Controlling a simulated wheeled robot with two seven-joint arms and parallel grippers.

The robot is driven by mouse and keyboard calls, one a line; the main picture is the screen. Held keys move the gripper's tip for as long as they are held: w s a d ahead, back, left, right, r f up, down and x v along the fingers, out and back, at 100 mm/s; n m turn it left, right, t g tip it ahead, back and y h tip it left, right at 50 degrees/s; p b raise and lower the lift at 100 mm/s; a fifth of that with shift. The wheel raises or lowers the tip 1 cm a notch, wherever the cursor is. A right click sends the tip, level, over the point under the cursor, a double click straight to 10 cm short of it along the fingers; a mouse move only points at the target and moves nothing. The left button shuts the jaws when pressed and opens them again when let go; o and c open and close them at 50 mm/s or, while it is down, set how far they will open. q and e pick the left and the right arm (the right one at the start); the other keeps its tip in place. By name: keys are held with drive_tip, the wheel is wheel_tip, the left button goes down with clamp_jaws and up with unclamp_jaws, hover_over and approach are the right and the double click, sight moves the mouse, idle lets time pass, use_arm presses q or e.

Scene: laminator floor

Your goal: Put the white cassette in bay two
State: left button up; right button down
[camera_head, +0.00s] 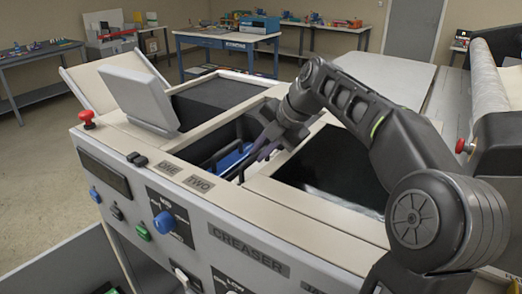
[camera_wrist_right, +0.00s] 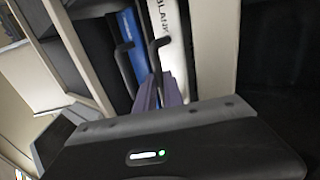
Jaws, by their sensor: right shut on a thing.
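The white cassette (camera_wrist_right: 166,30), marked BLANK, stands in the machine's open well beside the blue cassette (camera_wrist_right: 132,42) in the right wrist view. A dark bent handle rises from each. My right gripper (camera_wrist_right: 159,90) is shut on the white cassette's handle. In the head view my right gripper (camera_head: 262,150) reaches down into the well behind the TWO label (camera_head: 200,184), which marks bay two. There the gripper hides most of the white cassette, and the blue cassette (camera_head: 232,160) shows behind the ONE label (camera_head: 170,168). How deep the white cassette sits cannot be told. My left gripper is out of view.
Beige rims (camera_head: 215,205) bound the well closely. A grey raised lid (camera_head: 137,97) stands left of it, and a dark recessed panel (camera_head: 335,165) lies right. Red knobs (camera_head: 87,119) stand on the machine. A blue workbench (camera_head: 228,40) is farther back.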

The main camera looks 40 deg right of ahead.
drive_tip(key=shift+f+b, duration=0.55)
drive_tip(key=shift+f, duration=0.05)
idle(0.3)
drive_tip(key=c, duration=1.4)
unclamp_jaws()
drive_tip(key=shift+o, duration=0.2)
drive_tip(key=v, duration=0.8)
drive_tip(key=shift+w+a, duration=0.1)
